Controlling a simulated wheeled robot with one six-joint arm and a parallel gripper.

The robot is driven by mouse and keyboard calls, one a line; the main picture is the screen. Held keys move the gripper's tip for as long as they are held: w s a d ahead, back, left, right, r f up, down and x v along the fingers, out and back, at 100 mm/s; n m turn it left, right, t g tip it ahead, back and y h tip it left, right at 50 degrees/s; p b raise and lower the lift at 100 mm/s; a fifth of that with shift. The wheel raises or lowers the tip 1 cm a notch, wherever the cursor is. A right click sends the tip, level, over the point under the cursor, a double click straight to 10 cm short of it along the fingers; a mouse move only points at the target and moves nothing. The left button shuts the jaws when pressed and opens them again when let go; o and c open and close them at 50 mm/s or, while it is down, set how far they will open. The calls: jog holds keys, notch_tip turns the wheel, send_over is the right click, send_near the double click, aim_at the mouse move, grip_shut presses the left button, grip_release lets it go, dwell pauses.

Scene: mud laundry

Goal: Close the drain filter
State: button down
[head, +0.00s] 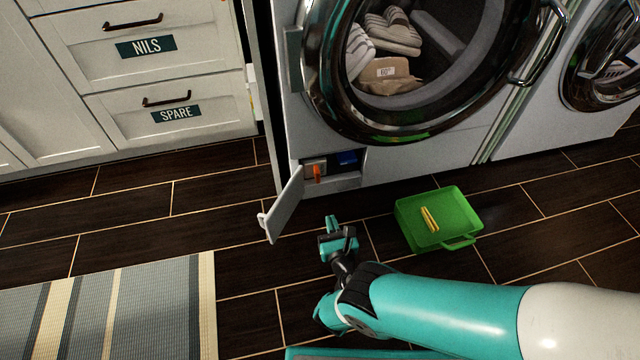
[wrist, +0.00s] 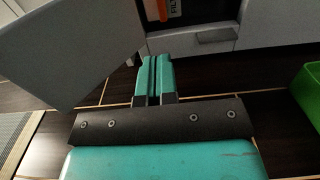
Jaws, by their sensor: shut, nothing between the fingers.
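The drain filter shows as an orange handle (head: 316,173) in a small recess low on the front of the left washer. The handle looks roughly upright in the head view. In the wrist view part of the orange handle (wrist: 161,10) shows at the top edge, beside a partly cut-off white label. The grey flap (head: 286,205) of the recess stands open to the left; it also fills the upper left of the wrist view (wrist: 62,48). My gripper (head: 331,222) is shut and empty, low in front of the recess and right of the flap, apart from the handle.
A green tray (head: 410,222) with a yellow item (head: 429,219) lies on the floor to the right. A striped rug (head: 110,310) lies at left. Washer doors (head: 330,115) are above.

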aim_at(317, 179)
jog(key=b+x, duration=1.2)
jog(key=shift+a+f, duration=0.1)
jog(key=shift+f, duration=0.15)
jog(key=shift+b+x, duration=0.35)
jog(key=shift+x, duration=0.4)
jog(key=shift+r, duration=0.25)
